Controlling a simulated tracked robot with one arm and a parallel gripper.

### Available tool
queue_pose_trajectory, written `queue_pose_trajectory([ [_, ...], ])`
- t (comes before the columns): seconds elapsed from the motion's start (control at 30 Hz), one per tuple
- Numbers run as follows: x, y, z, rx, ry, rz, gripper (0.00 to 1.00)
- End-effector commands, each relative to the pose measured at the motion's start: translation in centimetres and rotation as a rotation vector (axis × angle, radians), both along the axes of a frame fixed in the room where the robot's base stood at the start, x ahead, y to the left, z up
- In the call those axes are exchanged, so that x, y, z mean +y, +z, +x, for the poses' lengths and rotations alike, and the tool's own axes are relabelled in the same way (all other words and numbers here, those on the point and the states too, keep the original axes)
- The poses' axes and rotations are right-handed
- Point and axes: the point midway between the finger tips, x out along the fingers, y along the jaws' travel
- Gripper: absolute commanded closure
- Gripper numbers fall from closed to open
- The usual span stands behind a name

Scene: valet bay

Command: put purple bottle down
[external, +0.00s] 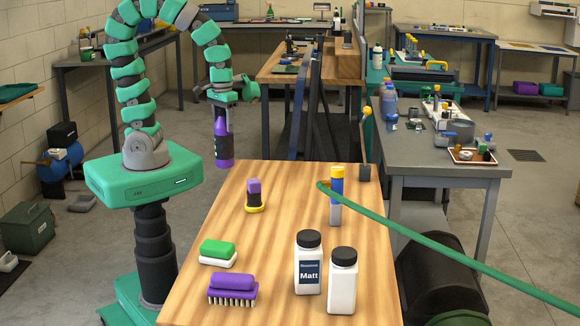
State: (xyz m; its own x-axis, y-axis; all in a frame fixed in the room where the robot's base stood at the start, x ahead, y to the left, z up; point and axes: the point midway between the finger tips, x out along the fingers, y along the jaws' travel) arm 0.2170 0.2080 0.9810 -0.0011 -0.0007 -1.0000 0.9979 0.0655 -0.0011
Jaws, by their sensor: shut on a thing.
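The purple bottle (224,148), dark in its middle, hangs upright below my gripper (221,108). My gripper is shut on its narrow top. The bottle is in the air, and its lower end shows just left of the far left corner of the wooden table (290,225). Its exact distance from the table edge cannot be told from this one view. The gripper's fingertips are small and partly merge with the bottle's top.
On the table stand a purple-topped dark item (255,197), a blue-and-yellow-topped container (336,192), white bottles (308,265) (342,283), a green-and-white block (218,252) and a purple brush (232,288). A green hose (440,245) crosses the right edge. The table's middle is clear.

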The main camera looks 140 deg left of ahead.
Motion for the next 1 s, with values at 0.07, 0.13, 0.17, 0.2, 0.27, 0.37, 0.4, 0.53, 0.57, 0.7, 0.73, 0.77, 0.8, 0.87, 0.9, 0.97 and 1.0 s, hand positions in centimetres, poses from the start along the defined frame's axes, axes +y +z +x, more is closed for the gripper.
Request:
queue_pose_trajectory([
  [0.07, 0.2, 1.8, 0.1, -0.005, 0.001, 0.008, 0.98],
  [0.13, 0.2, 3.2, 0.1, -0.006, 0.0, 0.008, 0.98],
  [0.17, 0.2, 3.8, 0.1, -0.007, 0.0, 0.01, 0.98],
  [0.2, 0.1, 4.5, 0.0, -0.005, 0.0, 0.006, 0.98],
  [0.27, 0.1, 5.4, 0.1, -0.005, 0.0, 0.005, 0.98],
  [0.37, 0.1, 7.1, 0.1, -0.005, -0.001, 0.005, 0.98],
  [0.4, 0.3, 7.1, 0.6, -0.001, -0.004, 0.001, 0.98],
  [0.53, 0.9, 7.4, 2.2, 0.003, -0.009, 0.0, 0.98],
  [0.57, 1.1, 7.5, 2.6, 0.004, -0.01, 0.0, 0.98],
  [0.7, 1.9, 8.1, 4.8, 0.002, -0.016, 0.004, 0.98],
  [0.73, 2.0, 8.2, 5.3, 0.003, -0.017, 0.004, 0.98],
  [0.77, 2.2, 8.2, 5.8, 0.005, -0.018, 0.003, 0.98],
  [0.8, 2.4, 8.3, 6.7, 0.006, -0.021, 0.003, 0.98],
  [0.87, 2.8, 8.6, 8.1, 0.004, -0.024, 0.005, 0.98],
  [0.9, 3.0, 8.8, 9.1, 0.004, -0.027, 0.007, 0.98],
  [0.97, 3.3, 8.8, 10.6, 0.007, -0.03, 0.004, 0.98],
  [1.0, 3.5, 8.9, 11.5, 0.007, -0.033, 0.005, 0.98],
])
